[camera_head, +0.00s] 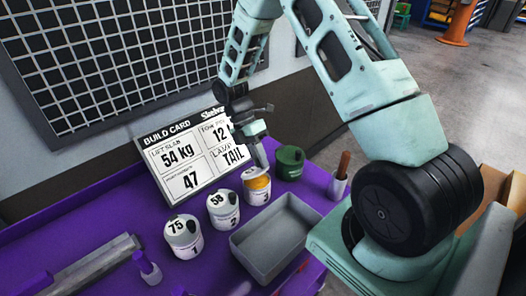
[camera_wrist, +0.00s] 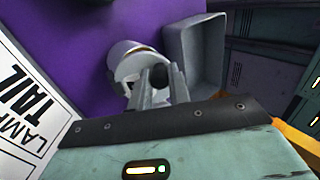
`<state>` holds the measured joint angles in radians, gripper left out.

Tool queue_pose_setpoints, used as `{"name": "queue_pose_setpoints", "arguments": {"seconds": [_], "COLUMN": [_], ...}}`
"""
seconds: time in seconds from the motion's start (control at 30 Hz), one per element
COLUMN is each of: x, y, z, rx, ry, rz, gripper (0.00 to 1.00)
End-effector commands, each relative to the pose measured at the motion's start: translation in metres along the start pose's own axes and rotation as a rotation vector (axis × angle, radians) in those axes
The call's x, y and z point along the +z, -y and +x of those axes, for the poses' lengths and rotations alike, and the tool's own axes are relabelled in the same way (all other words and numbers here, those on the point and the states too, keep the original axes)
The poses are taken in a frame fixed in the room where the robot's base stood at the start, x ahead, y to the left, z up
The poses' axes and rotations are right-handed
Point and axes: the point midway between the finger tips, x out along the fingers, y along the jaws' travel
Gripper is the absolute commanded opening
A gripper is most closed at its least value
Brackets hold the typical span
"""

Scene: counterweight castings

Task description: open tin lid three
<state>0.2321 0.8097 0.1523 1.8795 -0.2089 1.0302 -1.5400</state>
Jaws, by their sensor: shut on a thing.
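Tin three (camera_head: 264,198) is a small white tin, third in the row on the purple bench, with a "3" on its side. Orange-yellow shows at its top, under a pale raised lid (camera_head: 249,173). My gripper (camera_head: 262,163) comes down from above and is shut on the lid. The wrist view shows my gripper's fingers (camera_wrist: 162,84) over the white tin (camera_wrist: 127,48), with a dark round part between them. The fingers hide much of the lid, so its exact tilt is unclear.
Tin one (camera_head: 184,237) and tin two (camera_head: 223,209) stand left, lids on. A grey tray (camera_head: 262,262) lies in front; a green canister (camera_head: 289,163) and a brown-handled tool in a holder (camera_head: 338,186) stand right. A build card (camera_head: 190,153) stands behind.

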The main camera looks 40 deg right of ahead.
Motion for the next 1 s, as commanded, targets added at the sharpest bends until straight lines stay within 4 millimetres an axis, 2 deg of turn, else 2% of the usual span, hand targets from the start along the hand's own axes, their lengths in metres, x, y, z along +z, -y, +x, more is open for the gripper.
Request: {"name": "queue_pose_setpoints", "arguments": {"seconds": [0.03,0.5,1.0], "x": [0.0,0.0,0.0], "y": [-0.001,-0.023,-0.029], "z": [-0.007,-0.023,-0.031], "rx": [-0.043,-0.402,-0.525], "ry": [-0.001,0.0,0.0], "rz": [0.0,0.0,0.0], "gripper": [0.0,0.0,0.0]}}
